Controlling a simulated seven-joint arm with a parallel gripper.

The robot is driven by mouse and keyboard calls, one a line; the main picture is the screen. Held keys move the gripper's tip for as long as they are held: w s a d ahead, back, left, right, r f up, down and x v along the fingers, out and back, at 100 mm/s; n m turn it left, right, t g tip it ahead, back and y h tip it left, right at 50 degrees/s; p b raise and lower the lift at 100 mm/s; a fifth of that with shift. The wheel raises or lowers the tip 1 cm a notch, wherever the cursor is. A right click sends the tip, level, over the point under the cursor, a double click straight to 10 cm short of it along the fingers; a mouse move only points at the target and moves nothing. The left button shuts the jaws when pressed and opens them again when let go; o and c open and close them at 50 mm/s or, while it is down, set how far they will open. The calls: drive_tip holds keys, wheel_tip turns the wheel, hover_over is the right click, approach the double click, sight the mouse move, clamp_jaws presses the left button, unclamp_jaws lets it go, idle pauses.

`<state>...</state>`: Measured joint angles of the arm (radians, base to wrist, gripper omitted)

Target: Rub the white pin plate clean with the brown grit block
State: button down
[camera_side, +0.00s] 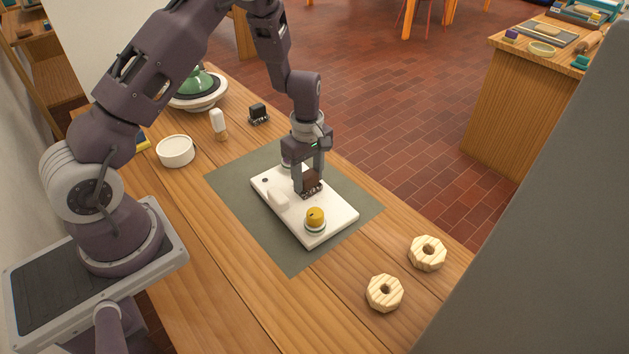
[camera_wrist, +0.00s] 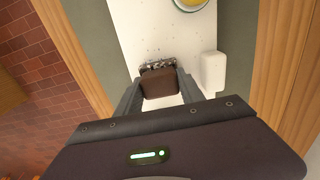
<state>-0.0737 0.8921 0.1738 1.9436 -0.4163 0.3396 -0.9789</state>
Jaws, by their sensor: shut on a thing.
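The white pin plate (camera_side: 340,209) lies on a green-grey mat on the wooden table. In the wrist view the plate (camera_wrist: 145,28) shows small dark specks. My gripper (camera_side: 309,184) is shut on the brown grit block (camera_side: 313,178), low over the middle of the plate. In the wrist view the block (camera_wrist: 159,84) sits between my fingers, with a grey, speckled edge beyond its brown body. I cannot tell whether it touches the plate. A yellow knob (camera_side: 315,215) on a pale round base stands on the plate's near end.
A raised white block (camera_side: 279,198) on the plate stands close beside my gripper. The mat (camera_side: 237,187) has free room around the plate. Two wooden rings (camera_side: 427,252) (camera_side: 385,292) lie nearer. A white dish (camera_side: 175,151), white-topped tool (camera_side: 218,123) and black block (camera_side: 258,113) stand farther back.

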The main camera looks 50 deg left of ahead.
drive_tip(key=a, duration=0.4)
drive_tip(key=shift+w+a, duration=0.15)
drive_tip(key=shift+a, duration=0.25)
drive_tip(key=shift+s+d, duration=0.15)
drive_tip(key=shift+d, duration=2.3)
drive_tip(key=shift+s+d, duration=0.15)
drive_tip(key=shift+d, duration=2.3)
drive_tip(key=shift+s+d, duration=0.15)
drive_tip(key=shift+s, duration=0.05)
drive_tip(key=shift+w+a, duration=0.15)
drive_tip(key=shift+a, duration=2.35)
drive_tip(key=shift+w+a, duration=0.15)
drive_tip(key=shift+a, duration=2.35)
drive_tip(key=shift+s+d+r, duration=0.1)
drive_tip(key=shift+s+d, duration=0.05)
drive_tip(key=shift+d, duration=2.4)
drive_tip(key=shift+s+d, duration=0.1)
drive_tip(key=shift+d, duration=2.4)
wheel_tip(320, 180, up, 8)
drive_tip(key=shift+a, duration=0.1)
